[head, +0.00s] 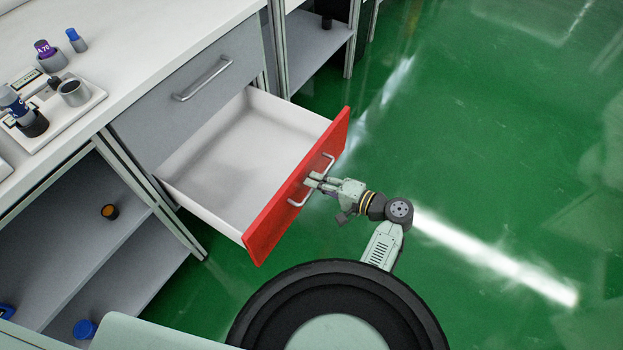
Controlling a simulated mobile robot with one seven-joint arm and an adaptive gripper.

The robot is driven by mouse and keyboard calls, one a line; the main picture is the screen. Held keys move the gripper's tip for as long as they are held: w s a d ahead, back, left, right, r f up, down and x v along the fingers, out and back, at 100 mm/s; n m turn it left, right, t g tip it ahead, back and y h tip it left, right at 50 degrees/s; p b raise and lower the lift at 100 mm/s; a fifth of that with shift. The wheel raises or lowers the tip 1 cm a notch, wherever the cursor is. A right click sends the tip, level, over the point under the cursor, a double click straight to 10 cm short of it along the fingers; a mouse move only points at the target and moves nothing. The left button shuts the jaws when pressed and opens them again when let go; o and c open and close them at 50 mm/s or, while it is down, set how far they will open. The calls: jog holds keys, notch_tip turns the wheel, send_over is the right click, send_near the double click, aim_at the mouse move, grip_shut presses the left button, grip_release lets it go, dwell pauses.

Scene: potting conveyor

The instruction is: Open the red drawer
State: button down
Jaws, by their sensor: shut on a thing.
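The red drawer (272,221) stands pulled well out from the cabinet, and its white inside is visible and empty. Its red front carries a pale bar handle (296,203). My gripper (313,181) is at the handle, on the outer side of the red front, with its fingers shut on the bar. The fingertips are small in this view, and part of the handle is hidden behind them.
A closed grey drawer (196,98) is above the red one. A white counter (130,45) holds bottles and a small device. Open shelves (60,225) with small items stand left. The green floor (480,150) is clear to the right.

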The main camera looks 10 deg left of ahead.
jog(key=shift+d, duration=0.1)
jog(key=c, duration=1.7)
grip_release()
jog(key=v, duration=1.2)
